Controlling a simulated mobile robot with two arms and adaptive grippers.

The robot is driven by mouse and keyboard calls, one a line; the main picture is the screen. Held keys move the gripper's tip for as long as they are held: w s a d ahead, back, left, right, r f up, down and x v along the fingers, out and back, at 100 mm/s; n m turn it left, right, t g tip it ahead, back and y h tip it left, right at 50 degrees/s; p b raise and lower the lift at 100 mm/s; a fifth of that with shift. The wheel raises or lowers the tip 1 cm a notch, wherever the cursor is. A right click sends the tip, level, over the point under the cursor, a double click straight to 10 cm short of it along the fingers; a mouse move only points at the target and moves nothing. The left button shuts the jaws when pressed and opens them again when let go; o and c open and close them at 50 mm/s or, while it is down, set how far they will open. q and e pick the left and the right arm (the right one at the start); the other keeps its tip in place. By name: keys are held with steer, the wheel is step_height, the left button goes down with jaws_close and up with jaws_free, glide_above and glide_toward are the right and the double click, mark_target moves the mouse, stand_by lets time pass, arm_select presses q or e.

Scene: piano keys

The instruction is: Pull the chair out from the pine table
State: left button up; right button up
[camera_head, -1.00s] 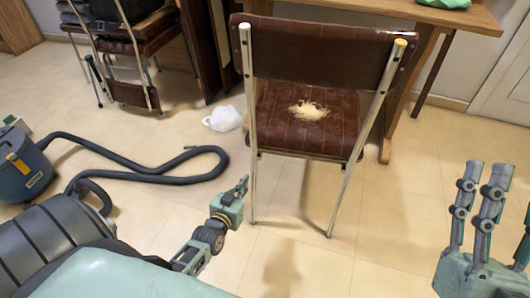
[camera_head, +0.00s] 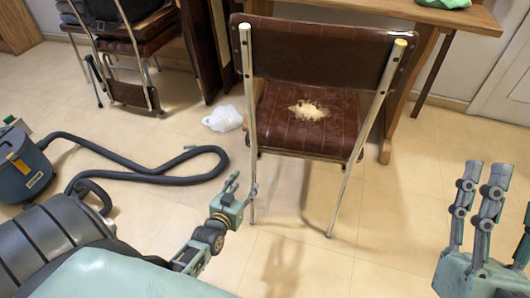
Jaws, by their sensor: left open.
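The chair (camera_head: 318,50) has a dark brown padded back and seat, with pale stuffing showing through a tear in the seat. Its metal legs stand on the tiled floor, and its back faces me. The seat's far side is close to the pine table (camera_head: 420,14) behind it. My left gripper (camera_head: 242,186) is low beside the chair's left rear leg, with its fingers apart; I cannot tell whether one finger touches the leg. My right gripper (camera_head: 487,200) is at the right edge, fingers pointing up and spread, away from the chair.
A vacuum cleaner (camera_head: 22,166) with a looping dark hose (camera_head: 150,174) lies on the left floor. A white crumpled bag (camera_head: 222,118) lies left of the chair. Other chairs (camera_head: 130,45) stand at the back left. The floor in front of the chair is mostly clear.

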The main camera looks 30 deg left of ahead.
arm_select(q)
steer(key=f+p+v, duration=0.2)
steer(key=p+v, duration=0.1)
steer(key=v, duration=0.6)
steer(key=shift+s+p, duration=0.3)
steer(key=shift+s, duration=0.25)
arm_select(e)
steer(key=w+f+g+h, duration=0.1)
steer(key=f+g, duration=0.3)
steer(key=f, duration=0.4)
steer(key=w+f+g+h, duration=0.2)
steer(key=w+f+g, duration=0.2)
steer(key=f, duration=0.4)
steer(key=shift+d+g+h, duration=0.3)
steer(key=shift+d+g, duration=0.1)
steer(key=shift+g, duration=0.3)
arm_select(q)
steer(key=shift+d, duration=0.1)
arm_select(e)
steer(key=shift+w, duration=0.1)
